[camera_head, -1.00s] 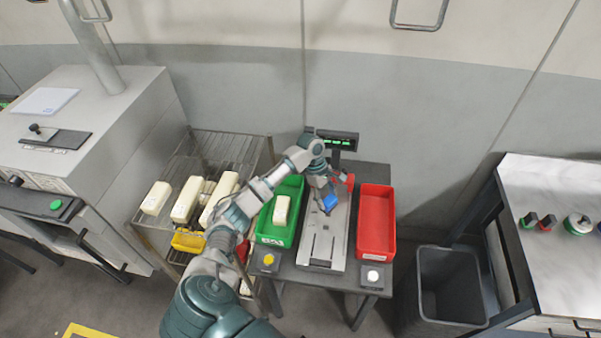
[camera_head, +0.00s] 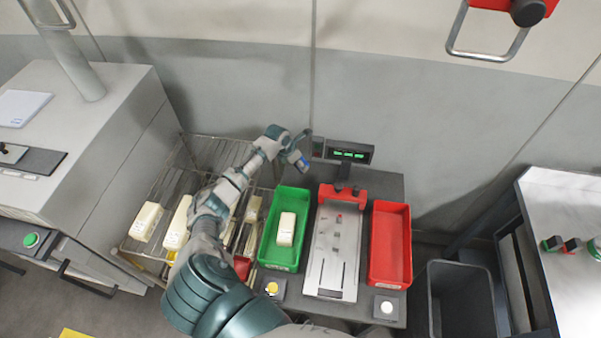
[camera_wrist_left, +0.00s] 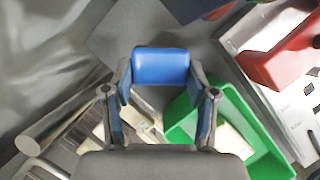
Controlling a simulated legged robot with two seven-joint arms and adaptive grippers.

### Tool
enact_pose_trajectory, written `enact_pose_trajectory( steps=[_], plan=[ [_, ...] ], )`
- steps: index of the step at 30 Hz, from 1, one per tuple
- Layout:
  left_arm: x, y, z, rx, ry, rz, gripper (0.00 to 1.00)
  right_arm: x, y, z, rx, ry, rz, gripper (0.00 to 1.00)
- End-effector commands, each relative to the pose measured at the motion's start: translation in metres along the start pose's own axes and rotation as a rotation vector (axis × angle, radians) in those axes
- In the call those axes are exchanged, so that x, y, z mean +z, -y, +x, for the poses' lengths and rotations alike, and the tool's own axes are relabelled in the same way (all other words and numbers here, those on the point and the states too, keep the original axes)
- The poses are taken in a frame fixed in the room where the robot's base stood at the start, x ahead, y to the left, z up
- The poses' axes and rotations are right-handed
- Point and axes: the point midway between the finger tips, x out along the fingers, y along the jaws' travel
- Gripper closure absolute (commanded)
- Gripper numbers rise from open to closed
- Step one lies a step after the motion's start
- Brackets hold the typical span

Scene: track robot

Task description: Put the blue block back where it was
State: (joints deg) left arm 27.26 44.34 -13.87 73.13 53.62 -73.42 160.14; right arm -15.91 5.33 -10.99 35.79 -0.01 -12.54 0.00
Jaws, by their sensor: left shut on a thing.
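The blue block (camera_wrist_left: 160,66) is between the fingertips of my left gripper (camera_wrist_left: 158,84) in the left wrist view. The gripper is shut on it. In the head view my left gripper (camera_head: 297,160) is raised above the back of the green bin, left of the scale display, with a bit of blue showing at its tip. The block is in the air, clear of the table. A grey metal fixture plate (camera_head: 331,250) with a red clamp (camera_head: 343,191) at its back stands between the bins. My right gripper is not seen.
A green bin (camera_head: 267,245) holds one cream block (camera_head: 286,229). A red bin (camera_head: 405,240) looks empty. A wire rack (camera_head: 205,145) with several cream blocks stands left. A display (camera_head: 349,152) rises at the back. A grey waste bin (camera_head: 431,290) stands right.

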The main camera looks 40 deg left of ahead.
Motion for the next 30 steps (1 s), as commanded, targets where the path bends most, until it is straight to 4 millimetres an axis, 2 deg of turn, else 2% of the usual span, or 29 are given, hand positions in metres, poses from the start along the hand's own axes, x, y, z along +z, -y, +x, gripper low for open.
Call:
enact_pose_trajectory(
  steps=[3,9,12,16,22,29,30],
  plan=[
    [-0.014,-0.003,0.025,-0.003,-0.006,-0.005,0.86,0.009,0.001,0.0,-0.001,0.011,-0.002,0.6],
    [-0.021,-0.002,0.051,-0.002,-0.005,-0.003,0.86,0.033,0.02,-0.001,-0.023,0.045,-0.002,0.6],
    [-0.026,0.0,0.063,-0.001,-0.008,-0.002,0.86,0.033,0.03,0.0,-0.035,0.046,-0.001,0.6],
    [-0.032,0.001,0.08,0.0,-0.006,-0.002,0.86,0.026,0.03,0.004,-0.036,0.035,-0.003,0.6],
    [-0.036,-0.001,0.085,0.0,-0.004,-0.001,0.86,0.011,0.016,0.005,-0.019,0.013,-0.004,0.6],
    [-0.038,-0.004,0.089,-0.003,-0.004,-0.003,0.86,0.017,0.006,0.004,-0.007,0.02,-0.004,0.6],
    [-0.038,-0.004,0.088,-0.002,-0.004,-0.002,0.35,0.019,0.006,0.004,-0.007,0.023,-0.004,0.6]
  ],
)
